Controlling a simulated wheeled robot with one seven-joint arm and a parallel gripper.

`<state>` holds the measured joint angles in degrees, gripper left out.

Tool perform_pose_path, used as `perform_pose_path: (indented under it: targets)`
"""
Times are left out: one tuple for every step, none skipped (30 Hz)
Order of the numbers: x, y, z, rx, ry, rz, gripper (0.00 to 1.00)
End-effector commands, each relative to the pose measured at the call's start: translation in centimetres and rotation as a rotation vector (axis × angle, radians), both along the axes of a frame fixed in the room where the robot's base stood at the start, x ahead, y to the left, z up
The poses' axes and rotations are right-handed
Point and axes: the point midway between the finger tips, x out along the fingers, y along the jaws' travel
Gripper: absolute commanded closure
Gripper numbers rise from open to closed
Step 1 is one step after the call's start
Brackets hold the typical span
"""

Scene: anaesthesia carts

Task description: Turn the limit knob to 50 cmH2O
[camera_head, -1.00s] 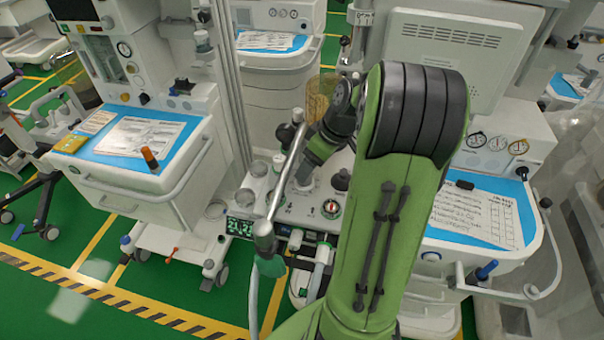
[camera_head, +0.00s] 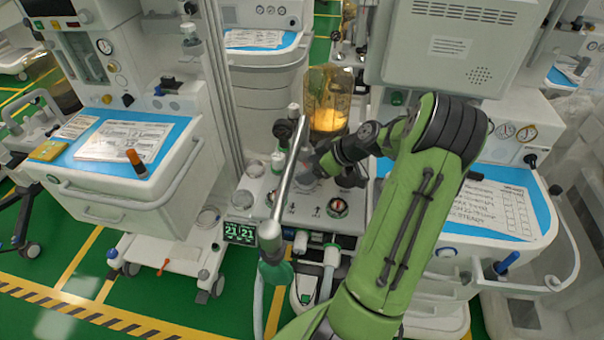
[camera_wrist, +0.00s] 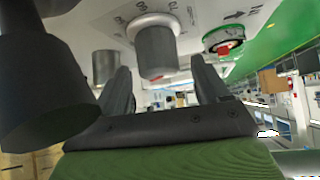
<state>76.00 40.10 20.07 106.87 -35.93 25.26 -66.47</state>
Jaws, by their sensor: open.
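The limit knob, a grey cylinder (camera_wrist: 156,48) on a white collar with printed numbers, stands out from the white panel (camera_wrist: 80,25) in the wrist view. Its numbers are only partly legible, and I cannot read its setting. My gripper (camera_wrist: 163,88) is open, with one dark finger on each side below the knob; the knob's end lies near the fingertips, and contact cannot be told. In the head view my gripper (camera_head: 316,164) is over the white panel of the middle unit, and it and the metal tube partly hide the knobs there.
A second grey cylinder (camera_wrist: 106,66) and a large black knob (camera_wrist: 40,85) stand close on the left. A red switch in a green ring (camera_head: 338,207) is on the panel.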

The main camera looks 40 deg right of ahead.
Motion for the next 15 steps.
perform_pose_path:
  targets:
    - [0.7,0.4,-1.0,0.001,0.000,0.002,0.26]
    - [1.1,0.5,-1.3,0.001,0.001,0.003,0.26]
    - [1.5,0.7,-1.7,0.000,-0.001,0.001,0.26]
    - [1.7,0.8,-2.0,-0.001,0.000,0.001,0.26]
    - [1.9,0.8,-2.2,-0.001,0.000,0.001,0.26]
    - [2.1,0.9,-2.4,-0.001,0.000,0.001,0.26]
    - [2.2,1.0,-2.5,-0.001,0.000,0.001,0.26]
    - [2.3,1.0,-2.5,-0.001,0.000,-0.001,0.26]
    - [2.3,1.0,-2.6,-0.001,0.001,-0.001,0.26]
    - [2.4,1.0,-2.6,-0.002,0.000,-0.001,0.26]
    - [2.4,1.0,-2.6,-0.002,0.000,-0.001,0.26]
    - [2.4,1.0,-2.5,-0.002,0.000,-0.001,0.26]
    - [2.3,1.0,-2.5,-0.002,0.000,-0.001,0.26]
    - [2.3,1.0,-2.5,-0.002,0.000,-0.001,0.26]
    - [2.3,1.0,-2.5,-0.002,0.000,-0.001,0.27]
